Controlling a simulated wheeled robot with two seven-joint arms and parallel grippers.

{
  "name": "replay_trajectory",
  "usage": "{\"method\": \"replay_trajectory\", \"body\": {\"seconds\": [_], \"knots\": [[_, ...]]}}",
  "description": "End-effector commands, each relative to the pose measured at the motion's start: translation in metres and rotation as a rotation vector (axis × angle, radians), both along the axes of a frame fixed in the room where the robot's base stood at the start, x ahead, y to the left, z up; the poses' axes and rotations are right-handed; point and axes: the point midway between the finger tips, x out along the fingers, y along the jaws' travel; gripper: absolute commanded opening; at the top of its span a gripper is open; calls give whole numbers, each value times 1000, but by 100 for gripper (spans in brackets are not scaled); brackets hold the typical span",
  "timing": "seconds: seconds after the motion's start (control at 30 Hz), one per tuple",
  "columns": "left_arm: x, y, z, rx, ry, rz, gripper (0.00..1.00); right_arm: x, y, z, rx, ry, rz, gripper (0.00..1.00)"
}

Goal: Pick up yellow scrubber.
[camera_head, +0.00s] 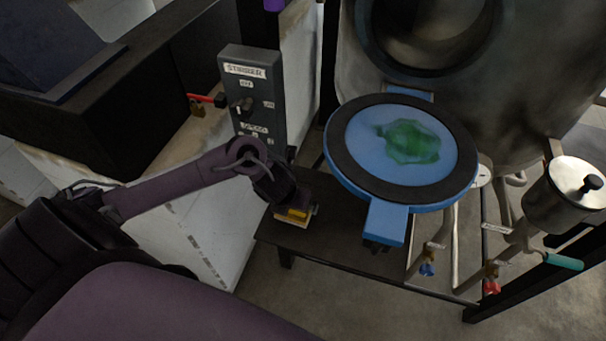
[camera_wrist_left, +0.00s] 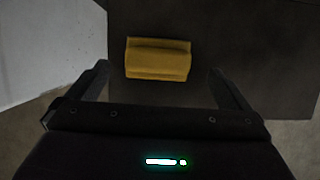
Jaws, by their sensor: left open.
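The yellow scrubber (camera_wrist_left: 158,60) lies on the dark table top in the left wrist view, ahead of and between my two fingers. In the head view the yellow scrubber (camera_head: 294,215) shows just below the end of my left arm, partly hidden by the gripper. My left gripper (camera_wrist_left: 160,85) is open, with a finger on each side and nothing between the tips. In the head view my left gripper (camera_head: 285,200) is over the small dark table; whether it touches the scrubber is hidden. My right gripper is in neither view.
The small dark table (camera_head: 335,248) has bare room right of the scrubber. A blue round hatch cover (camera_head: 375,152) with a green stain juts out above it. A grey stirrer control box (camera_head: 252,100) stands behind. A white wall block (camera_head: 200,225) is at left. A steel pot (camera_head: 570,200) is at right.

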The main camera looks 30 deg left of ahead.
Motion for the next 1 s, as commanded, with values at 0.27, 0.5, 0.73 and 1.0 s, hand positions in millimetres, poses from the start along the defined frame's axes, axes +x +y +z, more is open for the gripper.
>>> {"method": "replay_trajectory", "body": {"seconds": [0.27,0.5,0.73,1.0], "knots": [[11,2,-28,-4,3,2,100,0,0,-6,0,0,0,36],[26,6,-58,-4,2,2,100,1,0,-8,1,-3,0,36],[28,7,-62,-4,0,1,100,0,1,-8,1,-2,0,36],[28,7,-62,-4,0,1,75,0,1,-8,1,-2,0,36]]}}
